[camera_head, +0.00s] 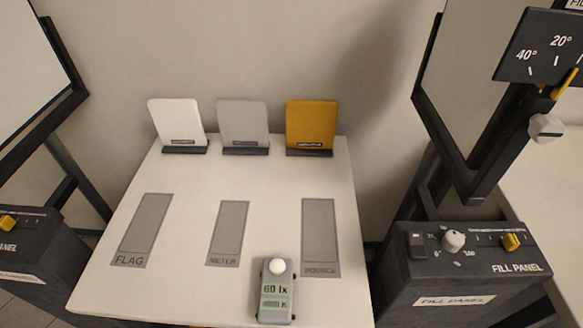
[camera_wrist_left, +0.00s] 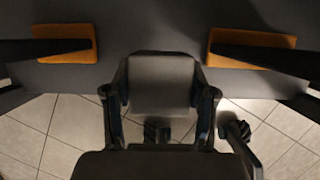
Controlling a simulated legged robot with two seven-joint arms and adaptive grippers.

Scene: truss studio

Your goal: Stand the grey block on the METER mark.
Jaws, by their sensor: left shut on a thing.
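The table (camera_head: 182,235) carries a grey METER mark (camera_head: 228,232) in its middle, bare along its length. It lies between the FLAG mark (camera_head: 142,229) and the BOUNCE mark (camera_head: 319,235), both also bare. In the left wrist view my left gripper (camera_wrist_left: 160,98) is shut on a dark grey block (camera_wrist_left: 160,82), which sits between its two fingers. Tiled floor shows beyond it. Neither my left gripper nor the held block shows in the head view. My right gripper is in neither view.
A grey light meter (camera_head: 276,300) with a white dome lies near the front edge, between METER and BOUNCE. White (camera_head: 177,121), grey (camera_head: 242,121) and yellow (camera_head: 311,122) cards stand at the back. A FILL PANEL box (camera_head: 455,275) stands at the right.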

